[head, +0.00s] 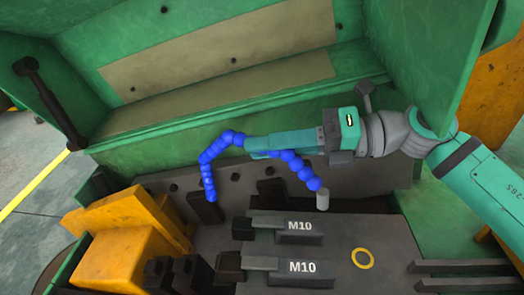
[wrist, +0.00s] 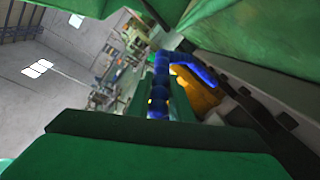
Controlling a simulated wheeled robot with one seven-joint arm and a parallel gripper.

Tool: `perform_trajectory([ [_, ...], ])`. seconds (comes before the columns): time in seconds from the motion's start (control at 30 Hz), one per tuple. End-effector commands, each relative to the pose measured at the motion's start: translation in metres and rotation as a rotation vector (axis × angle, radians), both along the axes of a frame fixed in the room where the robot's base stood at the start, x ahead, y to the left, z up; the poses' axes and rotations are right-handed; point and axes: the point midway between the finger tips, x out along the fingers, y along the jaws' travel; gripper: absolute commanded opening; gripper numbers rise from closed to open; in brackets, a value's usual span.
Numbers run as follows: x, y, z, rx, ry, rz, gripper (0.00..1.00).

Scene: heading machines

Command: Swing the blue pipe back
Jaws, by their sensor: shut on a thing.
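The blue pipe (head: 209,162) is a beaded, segmented hose in the middle of the head view. It arches from a grey cylinder (head: 323,199) at its lower right, up past my gripper, then bends down on the left to hang near a dark block. My gripper (head: 252,144) reaches in from the right and is shut on the upper middle of the pipe. In the wrist view, the blue pipe (wrist: 159,92) lies between the two green fingers of my gripper (wrist: 160,104). The fingers partly hide the held segments in the head view.
Two dark tool blocks marked M10 (head: 299,226) lie below the pipe on a grey plate with a yellow ring (head: 362,258). An orange machine part (head: 130,222) stands at lower left. Green machine walls (head: 440,60) enclose the back and right.

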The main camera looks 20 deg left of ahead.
Motion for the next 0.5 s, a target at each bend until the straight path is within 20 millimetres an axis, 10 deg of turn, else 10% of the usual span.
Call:
perform_trajectory([
  [0.5, 0.019, -0.003, -0.001, 0.0, 0.0, 0.115, 0.0],
])
